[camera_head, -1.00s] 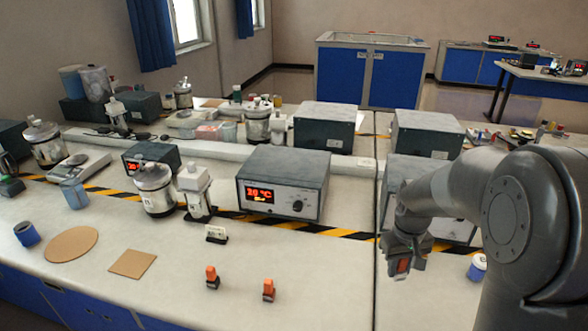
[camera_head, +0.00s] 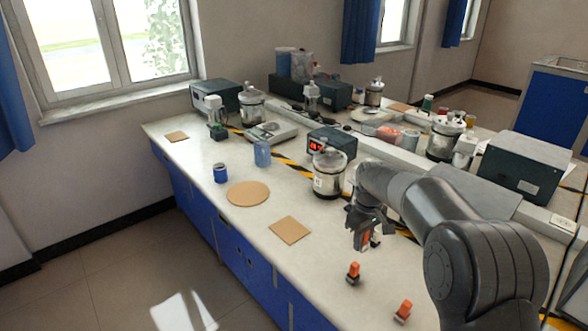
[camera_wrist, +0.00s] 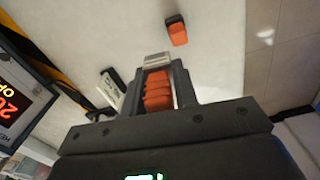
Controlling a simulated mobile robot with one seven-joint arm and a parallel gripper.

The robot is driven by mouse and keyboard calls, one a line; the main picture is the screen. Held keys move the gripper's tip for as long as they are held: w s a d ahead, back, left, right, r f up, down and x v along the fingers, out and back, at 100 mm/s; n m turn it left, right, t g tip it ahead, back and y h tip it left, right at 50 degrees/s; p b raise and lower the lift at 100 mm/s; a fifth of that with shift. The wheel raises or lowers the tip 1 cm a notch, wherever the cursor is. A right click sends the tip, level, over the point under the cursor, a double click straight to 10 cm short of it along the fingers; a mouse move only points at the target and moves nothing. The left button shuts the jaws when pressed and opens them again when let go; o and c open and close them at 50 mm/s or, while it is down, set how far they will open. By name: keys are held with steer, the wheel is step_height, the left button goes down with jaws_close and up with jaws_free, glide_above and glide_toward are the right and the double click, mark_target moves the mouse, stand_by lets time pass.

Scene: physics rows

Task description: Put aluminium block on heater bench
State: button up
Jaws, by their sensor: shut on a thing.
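My gripper (camera_head: 364,238) is above the bench top in the head view, with its jaws shut on a small block that has a ribbed orange grip. In the wrist view the held block (camera_wrist: 158,92) sits between the fingers (camera_wrist: 160,84), with a pale grey metallic end beyond the orange. I take it for the aluminium block. Two similar orange-topped blocks with dark bases stand on the bench, one nearer the gripper (camera_head: 353,273) and one to its right (camera_head: 403,311).
A square tan pad (camera_head: 289,230), a round tan pad (camera_head: 248,194), a blue-sided pot (camera_head: 220,173) and a beaker (camera_head: 262,153) are left of my gripper. A lidded glass vessel (camera_head: 328,175) stands close behind it. The front bench edge is near.

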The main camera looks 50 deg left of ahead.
steer(key=s+a+n, duration=0.1)
steer(key=s+a, duration=0.2)
steer(key=a, duration=0.2)
glide_above(338, 269)
step_height(338, 269, down, 6)
steer(key=shift+s+f, duration=0.1)
steer(key=shift+f, duration=2.2)
steer(key=shift+f, duration=0.15)
steer(key=o, duration=1)
step_height(338, 269, up, 12)
